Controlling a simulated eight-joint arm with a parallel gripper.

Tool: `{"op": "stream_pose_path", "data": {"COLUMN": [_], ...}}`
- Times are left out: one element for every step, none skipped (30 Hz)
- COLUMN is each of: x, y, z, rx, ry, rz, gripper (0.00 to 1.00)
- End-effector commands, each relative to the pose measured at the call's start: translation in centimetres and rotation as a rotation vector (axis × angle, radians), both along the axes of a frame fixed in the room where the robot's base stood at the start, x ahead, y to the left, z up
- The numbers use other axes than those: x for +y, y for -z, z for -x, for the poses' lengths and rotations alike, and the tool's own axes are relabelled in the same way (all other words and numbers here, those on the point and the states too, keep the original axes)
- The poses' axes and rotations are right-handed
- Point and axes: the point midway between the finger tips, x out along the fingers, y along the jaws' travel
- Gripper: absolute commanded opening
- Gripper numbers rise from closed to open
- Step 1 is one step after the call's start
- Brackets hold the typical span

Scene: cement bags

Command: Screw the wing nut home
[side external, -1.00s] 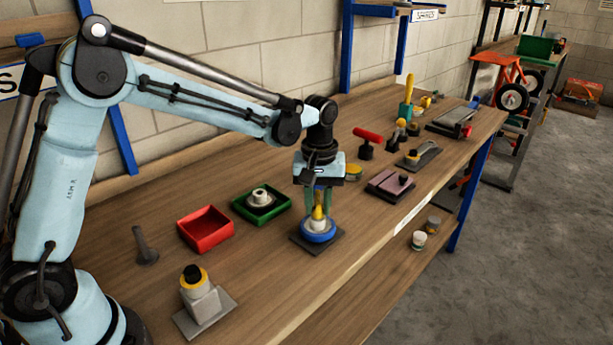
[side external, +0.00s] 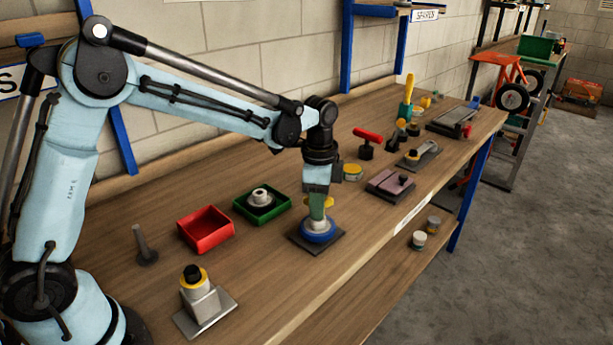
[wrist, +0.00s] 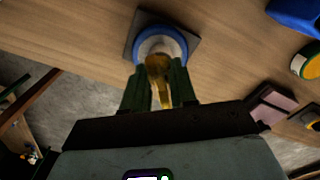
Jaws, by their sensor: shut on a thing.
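The yellow wing nut (side external: 328,203) sits over a round base with a blue ring (side external: 318,237) on a dark square plate (side external: 298,236). My gripper (side external: 317,212) points straight down over it, its green fingers shut on the wing nut. In the wrist view the wing nut (wrist: 158,68) shows between the two fingers (wrist: 158,95), above the blue ring (wrist: 180,42). The thread under the nut is hidden, so I cannot tell whether the nut touches the base.
A red tray (side external: 206,229) and a green tray (side external: 262,204) holding a round part stand to the left. A grey block with a yellow-ringed black top (side external: 198,295) stands at front left. A pink block (side external: 390,185) lies to the right. The bench's front edge is close.

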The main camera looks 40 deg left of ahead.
Motion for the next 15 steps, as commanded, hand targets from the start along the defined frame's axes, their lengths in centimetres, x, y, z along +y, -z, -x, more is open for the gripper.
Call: {"op": "stream_pose_path", "data": {"x": [0.00,0.00,0.00,0.00,0.00,0.00,0.00,0.00,0.00,0.00,0.00,0.00,0.00,0.00,0.00], "y": [0.02,0.03,0.03,0.03,0.03,0.04,0.04,0.04,0.04,0.04,0.04,0.04,0.04,0.04,0.04], "z": [0.00,0.00,0.00,0.00,0.00,0.00,0.00,0.00,0.00,0.00,0.00,0.00,0.00,0.00,0.00], "rx": [0.000,0.000,0.000,0.000,0.000,0.000,0.000,0.000,0.000,0.000,0.000,0.000,0.000,0.000,0.000], "ry": [0.076,0.127,0.151,0.153,0.169,0.200,0.222,0.242,0.259,0.264,0.264,0.263,0.262,0.262,0.262], "rz": [0.000,0.000,0.000,0.000,0.000,0.000,0.000,0.000,0.000,0.000,0.000,0.000,0.000,0.000,0.000], "gripper": [0.00,0.00,0.00,0.00,0.00,0.00,0.00,0.00,0.00,0.00,0.00,0.00,0.00,0.00,0.33]}}
